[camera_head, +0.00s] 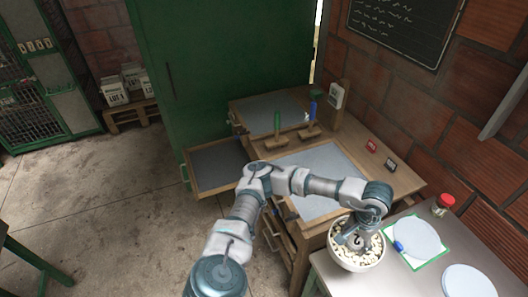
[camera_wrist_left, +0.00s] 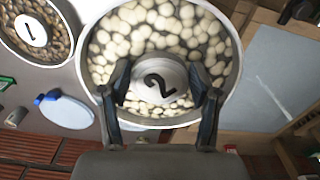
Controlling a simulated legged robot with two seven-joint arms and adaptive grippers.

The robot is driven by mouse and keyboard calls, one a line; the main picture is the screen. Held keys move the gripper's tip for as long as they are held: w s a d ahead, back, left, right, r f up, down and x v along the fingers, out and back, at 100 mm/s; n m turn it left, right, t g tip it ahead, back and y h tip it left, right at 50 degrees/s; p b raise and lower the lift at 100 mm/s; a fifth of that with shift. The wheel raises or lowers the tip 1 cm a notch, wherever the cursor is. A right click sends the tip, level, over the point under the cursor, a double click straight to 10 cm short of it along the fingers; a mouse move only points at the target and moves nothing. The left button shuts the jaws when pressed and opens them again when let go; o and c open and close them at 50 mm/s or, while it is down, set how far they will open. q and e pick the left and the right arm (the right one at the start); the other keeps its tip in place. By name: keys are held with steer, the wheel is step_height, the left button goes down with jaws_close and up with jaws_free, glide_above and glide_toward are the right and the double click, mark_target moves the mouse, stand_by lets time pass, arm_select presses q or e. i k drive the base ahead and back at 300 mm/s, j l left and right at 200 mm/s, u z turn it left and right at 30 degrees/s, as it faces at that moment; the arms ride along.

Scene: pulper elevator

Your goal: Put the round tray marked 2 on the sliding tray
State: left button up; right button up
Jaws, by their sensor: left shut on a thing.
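The round tray marked 2 (camera_head: 338,259) is full of pale beans and has a light rim. In the left wrist view the tray (camera_wrist_left: 237,62) fills the middle, with a hub (camera_wrist_left: 158,78) marked 2 at its centre. My left gripper (camera_head: 354,238) is over it, its fingers (camera_wrist_left: 165,88) shut on the hub from both sides. The tray shows over the gap between the wooden bench and the grey table; I cannot tell its height. A shallow grey tray with a wooden frame, likely the sliding tray (camera_head: 217,163), sticks out at the bench's left and looks empty. My right gripper is not in view.
The wooden bench (camera_head: 405,180) has a grey inset, with green and blue handles (camera_head: 312,110) standing behind it. The grey table (camera_head: 404,278) holds pale discs (camera_head: 468,282) and a red-lidded jar (camera_head: 443,204). A round tray marked 1 (camera_wrist_left: 49,50) shows in the wrist view.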

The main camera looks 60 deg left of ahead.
mark_target(212, 167)
steer(key=j+u, duration=0.4)
steer(key=j, duration=2.4)
